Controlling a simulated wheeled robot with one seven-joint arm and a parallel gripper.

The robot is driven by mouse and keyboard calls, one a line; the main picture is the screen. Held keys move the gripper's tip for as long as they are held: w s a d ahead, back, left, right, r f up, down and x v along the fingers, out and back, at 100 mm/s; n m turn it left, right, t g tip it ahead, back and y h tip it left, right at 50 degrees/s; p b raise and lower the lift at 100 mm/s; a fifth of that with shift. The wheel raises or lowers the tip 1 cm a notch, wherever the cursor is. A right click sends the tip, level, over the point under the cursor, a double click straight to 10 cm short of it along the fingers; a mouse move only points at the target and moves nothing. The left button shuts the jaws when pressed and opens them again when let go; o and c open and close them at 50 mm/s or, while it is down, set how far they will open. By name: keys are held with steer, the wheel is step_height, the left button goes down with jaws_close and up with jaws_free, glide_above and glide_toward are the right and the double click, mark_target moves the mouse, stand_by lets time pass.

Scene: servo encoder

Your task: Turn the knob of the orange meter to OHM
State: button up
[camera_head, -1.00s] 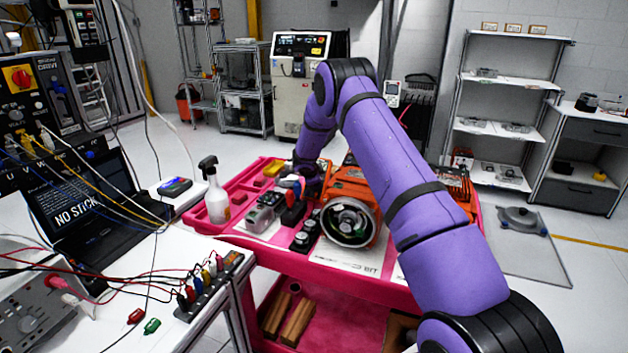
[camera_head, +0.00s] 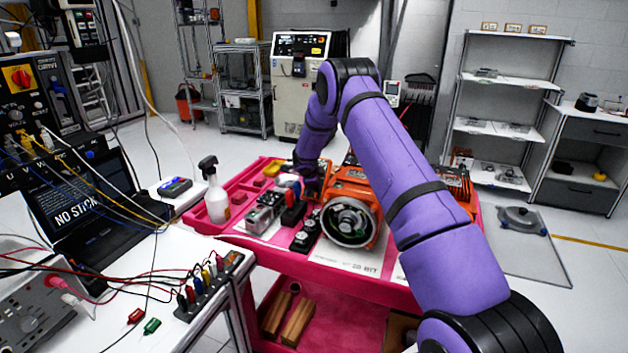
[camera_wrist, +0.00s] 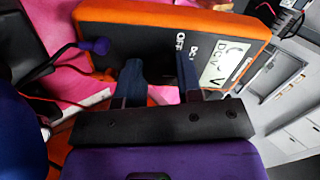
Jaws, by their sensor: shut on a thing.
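The orange meter (camera_wrist: 170,14) lies across the top of the wrist view, tilted, with an orange rim and a dark face. Its pale display (camera_wrist: 226,66) is at the right, with dark characters that seem to read DC and V. White lettering, including OFF, shows beside my right-hand finger. My gripper (camera_wrist: 160,76) reaches onto the meter's face with a finger on each side of the dark knob area. It is shut on what seems to be the knob; the knob's outline and pointer are hard to make out. In the head view my wrist hides most of this spot.
The pink cart (camera_head: 365,286) carries a large orange machine with a round silver opening (camera_head: 349,221), a spray bottle (camera_head: 215,192) and small devices, all crowded near my wrist. A bench with a laptop (camera_head: 75,200) and loose cables stands at left.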

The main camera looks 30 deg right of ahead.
stand_by(0.3)
steer(key=o, duration=0.9)
steer(key=shift+o, duration=0.2)
steer(key=shift+a+r, duration=0.1)
steer(key=shift+r, duration=0.05)
steer(key=v, duration=1)
steer(key=shift+s+r, duration=0.15)
steer(key=shift+s, duration=0.05)
